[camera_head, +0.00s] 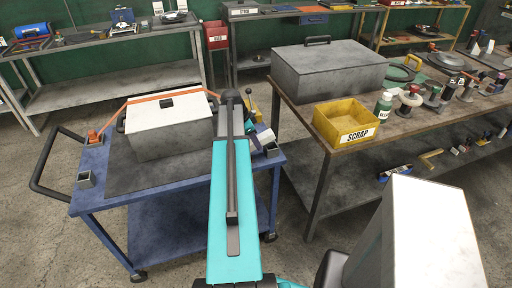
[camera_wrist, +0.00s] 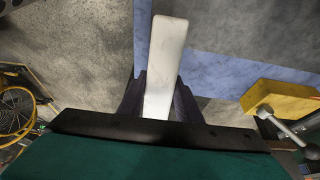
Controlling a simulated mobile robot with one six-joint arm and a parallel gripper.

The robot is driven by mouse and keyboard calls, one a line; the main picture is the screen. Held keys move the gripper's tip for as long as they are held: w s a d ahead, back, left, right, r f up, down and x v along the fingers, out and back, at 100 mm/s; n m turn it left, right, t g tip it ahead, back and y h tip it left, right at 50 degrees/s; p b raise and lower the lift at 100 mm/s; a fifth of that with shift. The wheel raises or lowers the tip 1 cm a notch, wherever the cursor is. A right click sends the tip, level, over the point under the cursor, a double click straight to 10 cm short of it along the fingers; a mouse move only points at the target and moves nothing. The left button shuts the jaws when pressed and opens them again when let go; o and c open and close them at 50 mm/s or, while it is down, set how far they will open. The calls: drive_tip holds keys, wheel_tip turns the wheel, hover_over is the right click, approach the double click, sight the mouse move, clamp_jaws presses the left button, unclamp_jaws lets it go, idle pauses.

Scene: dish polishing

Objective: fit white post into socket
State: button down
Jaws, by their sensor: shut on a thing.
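The white post (camera_wrist: 166,55) is a long, pale bar held between the dark jaws of my gripper (camera_wrist: 160,92) in the wrist view. Its far end points away from the jaws, above a grey and blue surface. In the head view, my arm reaches over the right side of the blue cart, and a small pale piece (camera_head: 265,136) shows beside it, probably the post. A dark square socket (camera_head: 86,180) stands at the cart's front left corner. A similar square socket (camera_head: 272,150) stands at the right edge, close to the pale piece. I cannot tell whether the post touches either one.
A grey box with a white lid (camera_head: 155,108) and orange strap stands on the blue cart (camera_head: 100,208). A yellow block (camera_wrist: 283,98) with a metal lever lies right in the wrist view. The workbench at right holds a yellow scrap bin (camera_head: 345,122) and a large grey box (camera_head: 328,68).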

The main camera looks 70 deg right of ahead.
drive_tip(key=s+a+b, duration=0.6)
drive_tip(key=a, duration=0.6)
drive_tip(key=shift+s+a+r, duration=0.15)
drive_tip(key=shift+a+r, duration=0.1)
drive_tip(key=shift+r, duration=0.2)
drive_tip(key=shift+a+b, duration=0.1)
drive_tip(key=shift+b, duration=0.45)
drive_tip(key=b, duration=0.2)
drive_tip(key=a+b, duration=0.1)
drive_tip(key=shift+s+a+r+b, duration=0.2)
drive_tip(key=shift+s+b, duration=0.2)
drive_tip(key=shift+a+r, duration=0.1)
drive_tip(key=shift+d+r+p, duration=0.15)
drive_tip(key=shift+d+p, duration=0.05)
drive_tip(key=shift+p, duration=0.35)
drive_tip(key=w+d+p, duration=0.1)
drive_tip(key=p, duration=0.4)
drive_tip(key=shift+d, duration=0.3)
